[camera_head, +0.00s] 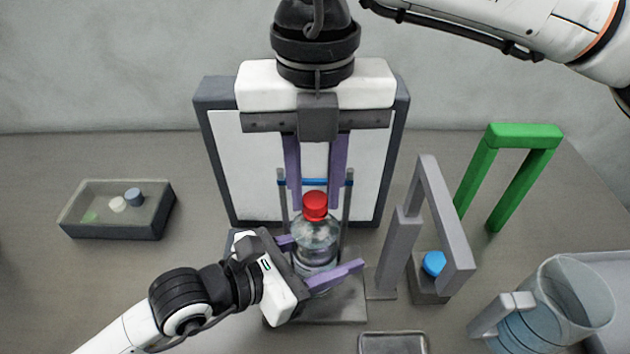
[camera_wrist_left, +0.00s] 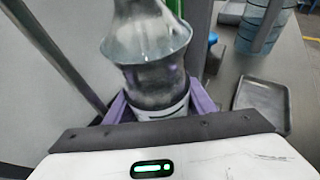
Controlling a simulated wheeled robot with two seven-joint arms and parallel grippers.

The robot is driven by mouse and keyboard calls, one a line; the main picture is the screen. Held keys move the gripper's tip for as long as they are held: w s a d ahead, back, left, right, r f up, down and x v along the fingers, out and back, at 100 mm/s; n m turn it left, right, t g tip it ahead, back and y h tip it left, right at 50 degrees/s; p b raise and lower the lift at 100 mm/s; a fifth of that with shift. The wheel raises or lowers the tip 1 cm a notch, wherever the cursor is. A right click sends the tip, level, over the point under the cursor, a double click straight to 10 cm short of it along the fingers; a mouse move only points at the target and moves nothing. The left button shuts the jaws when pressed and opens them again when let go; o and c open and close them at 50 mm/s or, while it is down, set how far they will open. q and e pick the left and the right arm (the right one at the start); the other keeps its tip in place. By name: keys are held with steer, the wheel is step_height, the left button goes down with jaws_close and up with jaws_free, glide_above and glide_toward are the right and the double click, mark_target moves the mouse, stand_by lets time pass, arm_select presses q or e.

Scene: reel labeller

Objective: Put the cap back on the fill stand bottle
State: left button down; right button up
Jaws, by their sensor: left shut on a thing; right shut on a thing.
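The clear bottle (camera_head: 317,238) stands upright on the grey fill stand (camera_head: 345,308). My left gripper (camera_head: 323,267) is shut around its lower body; in the left wrist view the bottle (camera_wrist_left: 150,65) sits between the purple fingers (camera_wrist_left: 160,103). The red cap (camera_head: 315,205) is at the top of the bottle's neck, upright and in line with it. My right gripper (camera_head: 315,204) points down from above and is shut on the cap. Whether the cap's threads are engaged cannot be told. The cap is out of the left wrist view.
A white panel (camera_head: 230,165) stands behind the fill stand. A shallow box (camera_head: 110,228) with small caps is at left. A grey frame (camera_head: 430,185) with a blue cap (camera_head: 433,263), a green arch (camera_head: 525,137), a jug (camera_head: 560,305) and a metal tray (camera_head: 393,344) are at right.

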steer(key=m, duration=0.4)
steer(key=shift+m, duration=0.3)
steer(key=m, duration=0.8)
steer(key=shift+m, duration=0.4)
steer(key=m, duration=0.5)
steer(key=o, duration=1)
steer(key=shift+r, duration=0.1)
